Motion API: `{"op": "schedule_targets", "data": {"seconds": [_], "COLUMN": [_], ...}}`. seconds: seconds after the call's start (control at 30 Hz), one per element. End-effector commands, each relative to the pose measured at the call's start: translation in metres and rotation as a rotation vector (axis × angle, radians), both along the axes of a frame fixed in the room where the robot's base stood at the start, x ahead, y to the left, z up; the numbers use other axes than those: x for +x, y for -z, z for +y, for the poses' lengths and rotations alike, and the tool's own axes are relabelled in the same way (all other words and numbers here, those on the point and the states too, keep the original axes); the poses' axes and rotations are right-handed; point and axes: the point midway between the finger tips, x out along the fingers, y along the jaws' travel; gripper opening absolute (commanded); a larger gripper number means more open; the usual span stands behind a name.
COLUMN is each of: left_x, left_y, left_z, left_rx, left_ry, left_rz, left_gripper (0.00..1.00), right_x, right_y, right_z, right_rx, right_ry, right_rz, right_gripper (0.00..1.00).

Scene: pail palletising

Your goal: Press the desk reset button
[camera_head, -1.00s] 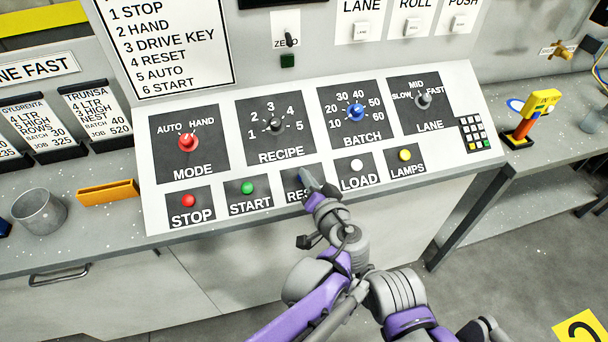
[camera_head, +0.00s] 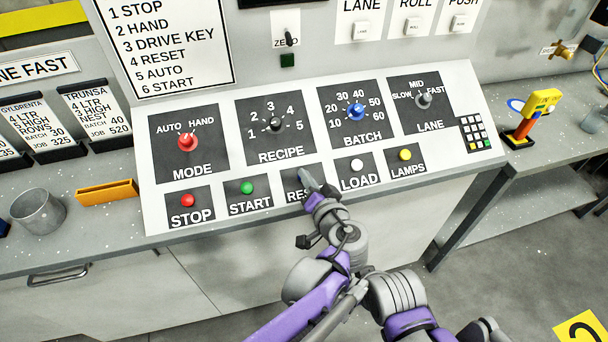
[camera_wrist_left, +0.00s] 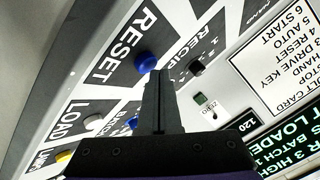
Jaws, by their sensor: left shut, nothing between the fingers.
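The blue reset button (camera_wrist_left: 146,62) sits beside the RESET label on the desk panel in the left wrist view. My left gripper (camera_wrist_left: 157,78) is shut and empty, its fingertips right by the button; I cannot tell whether they touch it. In the head view my left gripper (camera_head: 308,180) reaches over the RESET plate (camera_head: 291,182), covering part of the label and most or all of the button. My right gripper is not in view.
Close by are the green START button (camera_head: 247,187), white LOAD button (camera_head: 357,165) and yellow LAMPS button (camera_head: 405,155). The red STOP button (camera_head: 187,200) is farther left. A grey cup (camera_head: 38,212) and orange holder (camera_head: 107,192) stand left of the panel.

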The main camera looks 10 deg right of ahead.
Motion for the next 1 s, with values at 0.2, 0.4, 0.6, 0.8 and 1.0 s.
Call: {"op": "schedule_targets", "data": {"seconds": [0.2, 0.4, 0.6, 0.8, 1.0], "left_x": [0.0008, 0.0021, 0.0032, 0.0044, 0.0044], "left_y": [0.0018, 0.0040, 0.0061, 0.0081, 0.0078], "left_z": [0.0000, 0.0000, 0.0001, 0.0003, 0.0004], "left_rx": [0.000, 0.000, 0.000, 0.000, 0.000], "left_ry": [0.000, 0.000, 0.000, -0.001, -0.001], "left_rz": [0.000, 0.000, 0.000, 0.001, 0.001], "left_gripper": [0.00, 0.00, 0.00, 0.00, 0.00], "right_x": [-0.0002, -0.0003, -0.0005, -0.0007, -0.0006], "right_y": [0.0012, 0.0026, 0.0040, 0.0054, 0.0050], "right_z": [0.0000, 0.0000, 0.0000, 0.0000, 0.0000], "right_rx": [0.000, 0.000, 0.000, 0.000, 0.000], "right_ry": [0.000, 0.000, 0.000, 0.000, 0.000], "right_rz": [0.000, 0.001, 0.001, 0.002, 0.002], "right_gripper": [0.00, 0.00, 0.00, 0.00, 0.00]}}
